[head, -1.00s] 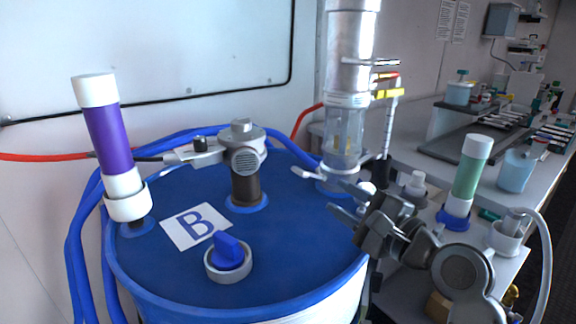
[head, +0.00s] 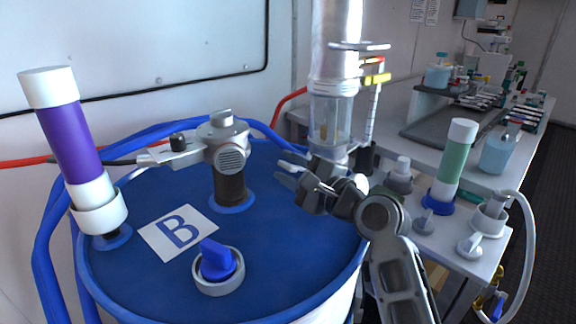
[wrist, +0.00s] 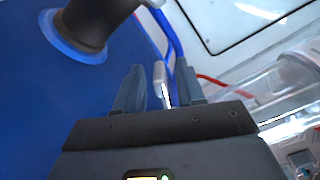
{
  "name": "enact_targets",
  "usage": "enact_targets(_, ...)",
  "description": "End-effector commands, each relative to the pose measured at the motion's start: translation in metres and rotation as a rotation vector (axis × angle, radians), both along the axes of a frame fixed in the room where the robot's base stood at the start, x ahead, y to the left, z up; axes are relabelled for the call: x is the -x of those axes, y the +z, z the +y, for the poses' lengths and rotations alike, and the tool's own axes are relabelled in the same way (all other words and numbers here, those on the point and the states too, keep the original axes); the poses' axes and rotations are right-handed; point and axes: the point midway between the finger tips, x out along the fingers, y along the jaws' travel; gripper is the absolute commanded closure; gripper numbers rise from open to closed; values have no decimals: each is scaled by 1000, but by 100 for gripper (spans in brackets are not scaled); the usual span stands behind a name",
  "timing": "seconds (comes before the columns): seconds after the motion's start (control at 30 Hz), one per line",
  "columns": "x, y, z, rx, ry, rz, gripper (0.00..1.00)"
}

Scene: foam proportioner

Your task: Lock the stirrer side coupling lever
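A lever with a pale grey rounded end on a thin silver rod, which I take for the stirrer side coupling lever (wrist: 160,78), shows between my gripper's fingers in the wrist view. My gripper (head: 285,172) is open over the right part of the blue drum lid, beside the base of the clear cylinder (head: 330,122). In the wrist view the fingers (wrist: 158,92) stand on either side of the lever, with no clear contact. The lever's lower part is hidden behind the gripper. In the head view my gripper covers much of the coupling area.
The drum lid (head: 265,265) carries a grey fitting on a dark stem (head: 230,165), a purple cylinder (head: 70,140), a blue knob (head: 218,262) and a B label (head: 178,231). Blue hoses run behind. A bench (head: 400,150) with containers stands at the right.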

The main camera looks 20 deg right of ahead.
Motion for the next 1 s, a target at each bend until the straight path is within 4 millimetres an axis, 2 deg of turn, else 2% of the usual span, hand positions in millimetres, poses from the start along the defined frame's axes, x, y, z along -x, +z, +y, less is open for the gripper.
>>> enact_targets(0.1, -6, 0, 2, 0, 0, 0, 62)
enact_targets(0.37, -7, 0, 3, 0, 0, 0, 62)
enact_targets(0.77, -7, 0, 2, 0, 0, 0, 99)
enact_targets(1.0, -7, 0, 2, 0, 0, 0, 100)
